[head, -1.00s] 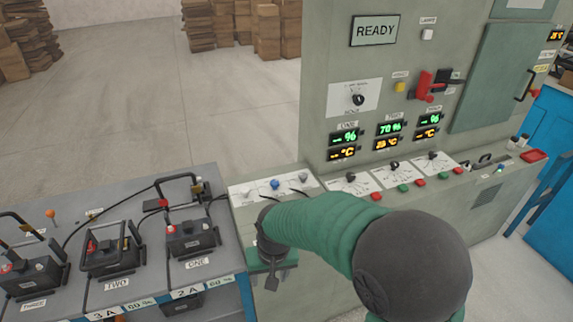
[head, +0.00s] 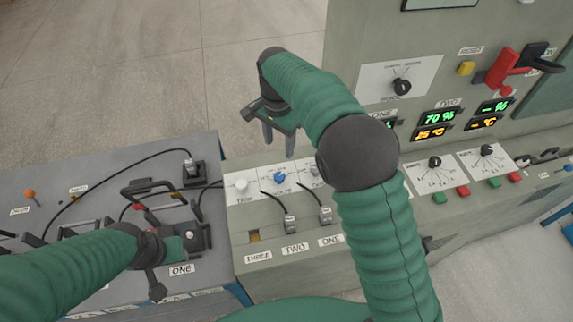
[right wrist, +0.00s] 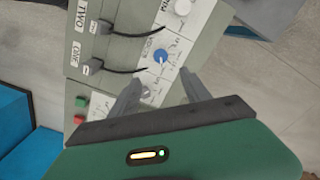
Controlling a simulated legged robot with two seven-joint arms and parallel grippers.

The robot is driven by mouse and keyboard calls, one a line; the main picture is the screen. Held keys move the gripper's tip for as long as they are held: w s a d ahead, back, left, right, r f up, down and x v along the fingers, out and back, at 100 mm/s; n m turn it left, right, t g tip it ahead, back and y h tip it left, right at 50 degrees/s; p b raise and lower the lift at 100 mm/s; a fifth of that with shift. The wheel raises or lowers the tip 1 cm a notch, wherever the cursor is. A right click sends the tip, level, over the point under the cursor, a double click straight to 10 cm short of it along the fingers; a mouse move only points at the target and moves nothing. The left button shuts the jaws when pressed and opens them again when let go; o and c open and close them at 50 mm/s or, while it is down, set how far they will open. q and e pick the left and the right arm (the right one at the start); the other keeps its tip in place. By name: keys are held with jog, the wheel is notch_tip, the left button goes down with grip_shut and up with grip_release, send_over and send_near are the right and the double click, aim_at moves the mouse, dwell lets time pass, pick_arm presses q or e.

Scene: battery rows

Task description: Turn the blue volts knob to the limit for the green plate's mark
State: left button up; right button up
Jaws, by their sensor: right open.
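The blue volts knob (head: 279,178) sits on a white dial strip on the sloped console top, beside a white knob (head: 241,185). It also shows in the right wrist view (right wrist: 159,57), a pale line on its face. My right gripper (head: 279,143) is open and empty, above and behind the knob. In the right wrist view its fingertips (right wrist: 161,80) lie on either side below the knob, apart from it. My left gripper (head: 165,262) is by the battery labelled ONE (head: 190,238); its jaws are unclear. I cannot make out a green plate's mark.
Cable plugs (head: 290,225) stand in the console sockets just in front of the knob strip. The panel wall (head: 350,110) rises at the right, with displays reading 70% (head: 439,117). The grey bench (head: 60,175) with cabled batteries is at the left.

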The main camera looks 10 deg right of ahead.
send_near(280, 175)
jog(key=shift+s+a+f, duration=0.2)
jog(key=shift+a+f, duration=0.3)
jog(key=shift+a, duration=0.3)
jog(key=f, duration=0.2)
jog(key=d+f, duration=0.1)
jog(key=f, duration=0.1)
jog(key=d+f, duration=0.1)
jog(key=f, duration=0.2)
jog(key=shift+w+d+p, duration=0.15)
jog(key=shift+p, duration=0.15)
jog(key=shift+f, duration=0.35)
jog(key=shift+a, duration=0.85)
jog(key=shift+c, duration=2)
jog(key=shift+d, duration=0.55)
grip_shut()
pick_arm(q)
jog(key=shift+s+a+r, duration=0.1)
jog(key=shift+a+r, duration=0.1)
jog(key=shift+a, duration=0.35)
